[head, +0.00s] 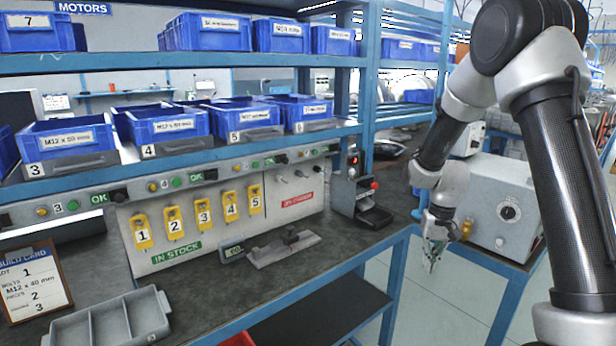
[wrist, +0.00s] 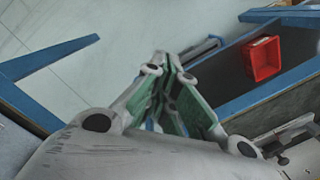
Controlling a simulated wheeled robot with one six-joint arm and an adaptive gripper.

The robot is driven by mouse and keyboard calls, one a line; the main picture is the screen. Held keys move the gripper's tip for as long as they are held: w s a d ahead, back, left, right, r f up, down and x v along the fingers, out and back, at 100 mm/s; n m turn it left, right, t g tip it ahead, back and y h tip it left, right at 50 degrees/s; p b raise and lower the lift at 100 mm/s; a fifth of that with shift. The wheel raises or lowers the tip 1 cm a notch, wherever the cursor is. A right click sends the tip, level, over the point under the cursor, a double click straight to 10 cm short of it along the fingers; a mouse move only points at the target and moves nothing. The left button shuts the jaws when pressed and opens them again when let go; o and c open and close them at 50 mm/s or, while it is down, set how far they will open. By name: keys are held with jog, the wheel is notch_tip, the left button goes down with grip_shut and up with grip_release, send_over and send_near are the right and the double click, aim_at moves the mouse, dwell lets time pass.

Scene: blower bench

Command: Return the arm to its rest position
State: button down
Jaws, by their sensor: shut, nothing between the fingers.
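My gripper (head: 433,252) hangs at the end of my arm on the right of the head view, pointing down beside the right end of the bench (head: 330,262). It is over the gap between the bench and the grey box on the right. In the wrist view its green-padded fingers (wrist: 164,62) come together at the tips and are shut with nothing between them. The floor shows beyond the fingertips. The fingers appear clear of the bench edge.
A grey box with a dial (head: 502,205) stands close right of my gripper. A black device with a red button (head: 360,195) stands on the bench's right end. Blue bins (head: 170,125) fill the shelves. A red bin (wrist: 263,59) sits low under the bench. A grey tray (head: 108,322) lies front left.

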jog(key=s+d+r+n+t, duration=0.1)
jog(key=s+r+t, duration=0.1)
jog(key=s+r, duration=1)
jog(key=s+d+r+n+t, duration=0.1)
jog(key=s+d+r+t, duration=0.1)
jog(key=s+r, duration=1)
jog(key=shift+s+d+r+t+h, duration=0.15)
jog(key=shift+s+d+t+h, duration=0.35)
jog(key=shift+s, duration=0.75)
jog(key=shift+a, duration=0.2)
